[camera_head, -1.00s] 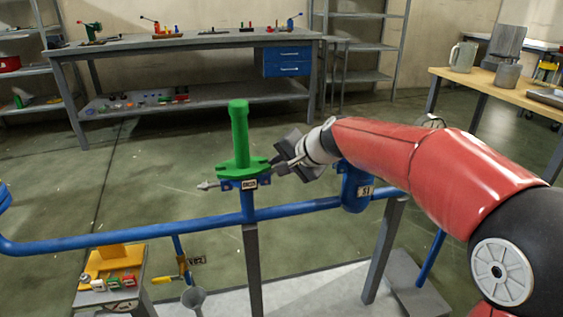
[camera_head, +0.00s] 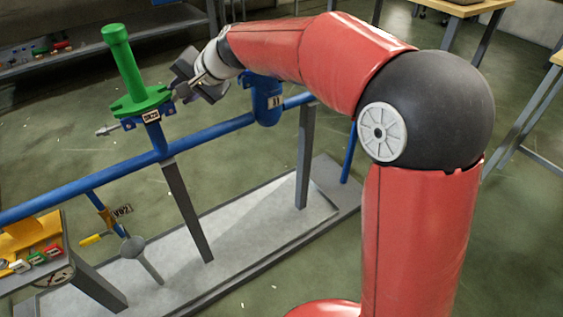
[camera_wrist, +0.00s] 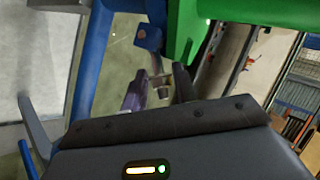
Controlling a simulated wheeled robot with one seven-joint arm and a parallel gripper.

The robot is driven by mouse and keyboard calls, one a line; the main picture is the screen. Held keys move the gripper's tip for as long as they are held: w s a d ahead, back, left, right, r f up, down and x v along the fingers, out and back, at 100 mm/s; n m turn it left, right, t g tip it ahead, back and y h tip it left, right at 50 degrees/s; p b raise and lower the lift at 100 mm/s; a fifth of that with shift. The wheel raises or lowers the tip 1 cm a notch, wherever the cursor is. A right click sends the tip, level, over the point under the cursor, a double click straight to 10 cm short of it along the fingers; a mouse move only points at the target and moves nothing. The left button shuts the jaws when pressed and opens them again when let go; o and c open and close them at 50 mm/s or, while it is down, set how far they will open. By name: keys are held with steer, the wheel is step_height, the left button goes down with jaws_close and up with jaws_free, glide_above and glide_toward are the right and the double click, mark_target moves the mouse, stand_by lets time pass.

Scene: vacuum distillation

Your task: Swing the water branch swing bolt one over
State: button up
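The green cap with a tall post (camera_head: 133,75) stands on the water branch, a blue stub (camera_head: 155,138) on the blue pipe. One swing bolt (camera_head: 108,130) sticks out sideways from the flange's left side. My gripper (camera_head: 182,92) is at the flange's right side, where its fingers hide most of the other swing bolt. In the wrist view, a small metal bolt end (camera_wrist: 161,80) shows between my two finger tips, beside the green flange (camera_wrist: 186,25) and a blue lug (camera_wrist: 148,38). The fingers stand apart around it; whether they press on it is unclear.
A blue vessel (camera_head: 265,98) hangs on the pipe right of my gripper, under my arm. A yellow-handled valve (camera_head: 104,225) and a small side stand (camera_head: 75,262) are at lower left. A grey base plate (camera_head: 230,225) lies below. Open floor surrounds it.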

steer(key=f+y+b, duration=0.1)
steer(key=b, duration=0.1)
steer(key=m+y+b, duration=0.1)
steer(key=f+y+b, duration=0.1)
steer(key=b, duration=0.1)
steer(key=shift+w+d+f+m+g+b, duration=0.25)
steer(key=shift+d+f+m+g+b, duration=0.05)
steer(key=shift+d+f+m+g, duration=0.1)
steer(key=f+m+y+b, duration=0.1)
steer(key=b, duration=0.1)
steer(key=f+m+y+b, duration=0.1)
steer(key=y+b, duration=0.1)
steer(key=b, duration=0.1)
steer(key=shift+g, duration=0.3)
steer(key=r+p+v, duration=0.1)
steer(key=v, duration=0.7)
steer(key=s+d+f+n+h+p, duration=0.2)
steer(key=s+d+f+h, duration=0.1)
steer(key=s+d+h, duration=0.2)
steer(key=s+d+f+n+h+p, duration=0.2)
steer(key=s+d+h, duration=0.4)
steer(key=s+d, duration=0.4)
steer(key=shift+s+d+f+n+p, duration=0.35)
steer(key=shift+s+p, duration=0.5)
steer(key=shift+s, duration=1.05)
steer(key=shift+a, duration=0.1)
